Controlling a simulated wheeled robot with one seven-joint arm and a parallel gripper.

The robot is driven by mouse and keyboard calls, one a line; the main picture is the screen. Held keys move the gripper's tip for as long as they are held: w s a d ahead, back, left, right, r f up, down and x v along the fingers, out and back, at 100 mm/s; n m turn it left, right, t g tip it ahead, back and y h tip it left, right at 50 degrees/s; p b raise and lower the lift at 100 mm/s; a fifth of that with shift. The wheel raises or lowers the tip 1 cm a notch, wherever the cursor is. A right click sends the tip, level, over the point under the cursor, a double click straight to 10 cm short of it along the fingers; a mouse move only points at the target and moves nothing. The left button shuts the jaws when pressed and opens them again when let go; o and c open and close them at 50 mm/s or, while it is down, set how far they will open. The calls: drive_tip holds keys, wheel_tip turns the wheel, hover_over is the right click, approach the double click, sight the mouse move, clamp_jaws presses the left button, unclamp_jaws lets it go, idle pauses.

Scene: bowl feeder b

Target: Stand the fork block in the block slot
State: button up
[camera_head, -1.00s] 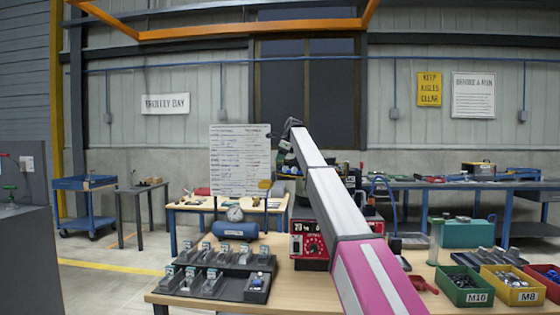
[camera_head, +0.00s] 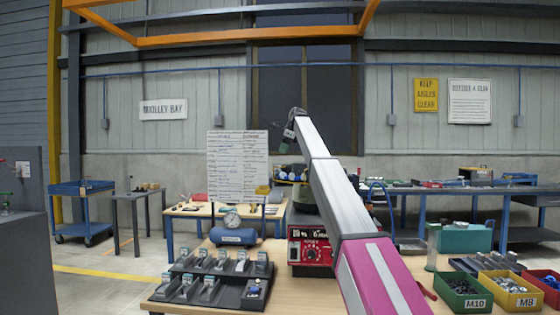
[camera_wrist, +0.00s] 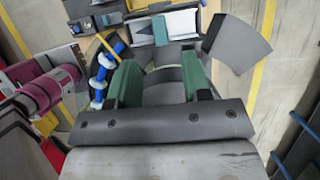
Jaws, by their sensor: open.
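My gripper (camera_wrist: 159,66) is open, with its two green fingers apart and nothing seen held between them. In the head view its end (camera_head: 284,147) is small, above the bowl feeder (camera_head: 310,248) with the red front. Several blue and white parts (camera_wrist: 104,74) lie left of the fingers in the wrist view. They also show on top of the feeder (camera_head: 293,173). I cannot tell which of them is the fork block. A dark slotted rack (camera_head: 228,294) stands left of the feeder, with upright pieces in it; I cannot pick out the block slot for certain.
A blue tank with a gauge (camera_head: 233,236) lies behind the rack. Green (camera_head: 463,292), yellow and red bins of small hardware stand at the right of the bench. A pale sign board (camera_head: 237,165) stands behind. Bare bench top shows in front of the feeder.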

drive_tip(key=shift+v, duration=1.9)
